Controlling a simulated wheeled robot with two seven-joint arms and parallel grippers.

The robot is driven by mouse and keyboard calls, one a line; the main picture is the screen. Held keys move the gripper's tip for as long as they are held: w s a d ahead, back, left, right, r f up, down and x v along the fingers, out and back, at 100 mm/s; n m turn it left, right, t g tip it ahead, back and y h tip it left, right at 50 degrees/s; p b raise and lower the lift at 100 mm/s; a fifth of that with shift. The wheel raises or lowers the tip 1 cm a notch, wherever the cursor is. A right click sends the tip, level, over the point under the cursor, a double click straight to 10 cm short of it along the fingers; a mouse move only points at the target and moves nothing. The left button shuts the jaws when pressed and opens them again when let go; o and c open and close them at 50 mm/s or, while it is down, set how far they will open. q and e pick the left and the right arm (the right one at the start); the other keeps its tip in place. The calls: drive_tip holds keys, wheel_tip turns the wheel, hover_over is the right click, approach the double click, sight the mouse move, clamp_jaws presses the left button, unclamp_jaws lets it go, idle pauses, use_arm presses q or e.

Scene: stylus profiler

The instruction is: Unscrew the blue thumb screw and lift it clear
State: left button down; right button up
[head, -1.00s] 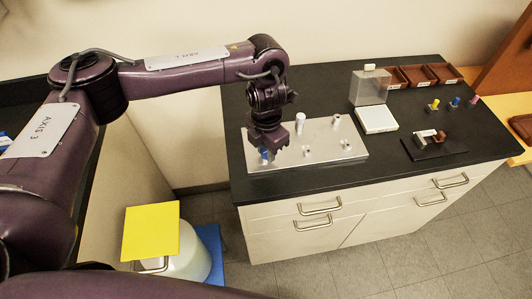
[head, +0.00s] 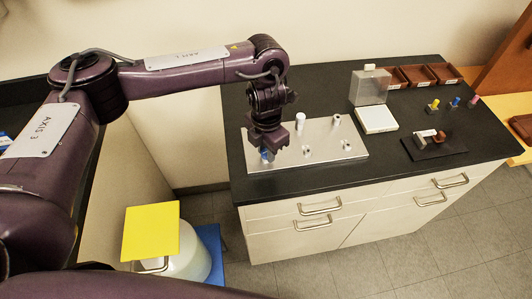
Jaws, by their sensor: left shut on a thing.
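The blue thumb screw (head: 265,155) shows as a small blue patch at the left end of the silver plate (head: 340,155) on the black bench top. My left gripper (head: 268,148) points down over it and is shut on it; the jaws hide most of the screw. I cannot tell whether the screw is still in its hole or raised. My right gripper is not in view.
White posts (head: 300,121) and small metal fittings stand on the plate. A yellow-lidded bin (head: 150,231) stands on the floor.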

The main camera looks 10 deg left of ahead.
use_arm(q)
drive_tip(key=n, duration=1.3)
drive_tip(key=shift+n, duration=0.3)
drive_tip(key=n, duration=0.5)
drive_tip(key=shift+r+p, duration=0.75)
drive_tip(key=shift+p, duration=0.1)
drive_tip(key=shift+r+p, duration=1.65)
drive_tip(key=shift+p, duration=0.15)
